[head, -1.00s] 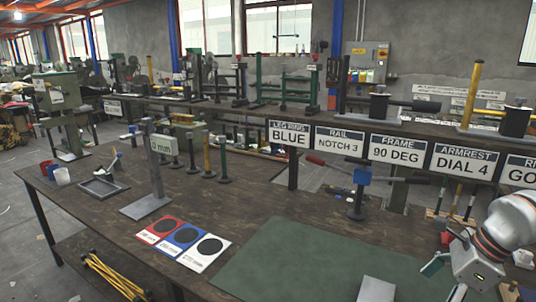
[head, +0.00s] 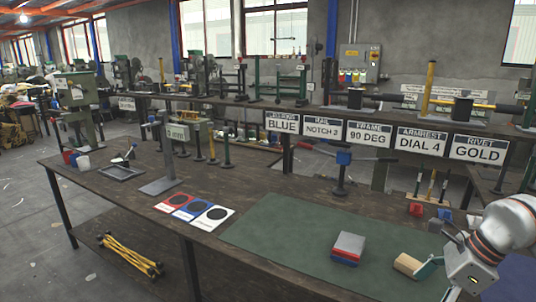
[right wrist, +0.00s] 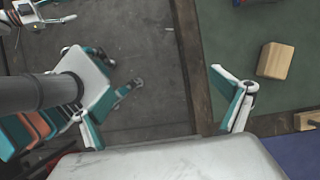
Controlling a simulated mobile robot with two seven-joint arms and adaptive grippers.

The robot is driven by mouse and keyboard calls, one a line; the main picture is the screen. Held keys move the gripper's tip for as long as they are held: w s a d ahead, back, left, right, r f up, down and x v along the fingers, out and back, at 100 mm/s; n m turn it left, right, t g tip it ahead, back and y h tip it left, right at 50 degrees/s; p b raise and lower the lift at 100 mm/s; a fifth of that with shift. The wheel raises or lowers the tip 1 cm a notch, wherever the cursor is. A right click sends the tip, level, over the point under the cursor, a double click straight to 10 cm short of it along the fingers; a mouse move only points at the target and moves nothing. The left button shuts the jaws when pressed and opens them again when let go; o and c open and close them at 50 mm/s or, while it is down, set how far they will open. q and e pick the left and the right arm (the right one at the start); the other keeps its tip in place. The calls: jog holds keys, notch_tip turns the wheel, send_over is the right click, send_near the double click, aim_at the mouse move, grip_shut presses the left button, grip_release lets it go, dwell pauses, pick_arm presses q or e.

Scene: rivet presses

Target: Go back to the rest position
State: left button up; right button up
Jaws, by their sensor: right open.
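My right gripper (head: 441,281) is at the lower right of the head view, by the bench's front right part. In the right wrist view its two teal-and-white fingers (right wrist: 160,115) are spread wide with nothing between them. A wooden block (head: 408,264) lies on the green mat (head: 290,245), beside a fingertip in the head view. In the right wrist view the block (right wrist: 275,61) is apart from the fingers. What looks like my left gripper (right wrist: 38,14) is cut off at the top left of the right wrist view. Its jaws are unclear.
A grey-topped stack (head: 348,246) with red and blue below sits on the mat. Red, blue and white cards (head: 190,206) lie left of it. Signs (head: 365,135) line the rear shelf. Floor (right wrist: 155,65) shows below the right gripper, beyond the bench edge (right wrist: 190,60).

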jog(key=a+m+t+y, duration=0.6)
jog(key=a+m+y, duration=0.8)
jog(key=a, duration=1)
jog(key=d+f+m+t+h, duration=0.4)
jog(key=f+m+h, duration=0.3)
jog(key=m, duration=0.4)
jog(key=d+f+m+t+h, duration=0.3)
jog(key=f+m+h, duration=0.2)
jog(key=f+m, duration=0.4)
pick_arm(q)
jog(key=shift+w, duration=0.3)
pick_arm(e)
jog(key=s+d+f+m+g+h, duration=0.1)
jog(key=s+f+m+g, duration=0.1)
jog(key=s+f+m, duration=0.2)
jog(key=s+d+f+m+g+h, duration=0.1)
jog(key=s+f+m+g+h, duration=0.1)
jog(key=s+f+m, duration=0.3)
jog(key=s+f, duration=0.3)
jog(key=f, duration=0.3)
jog(key=shift+d+g+h, duration=0.3)
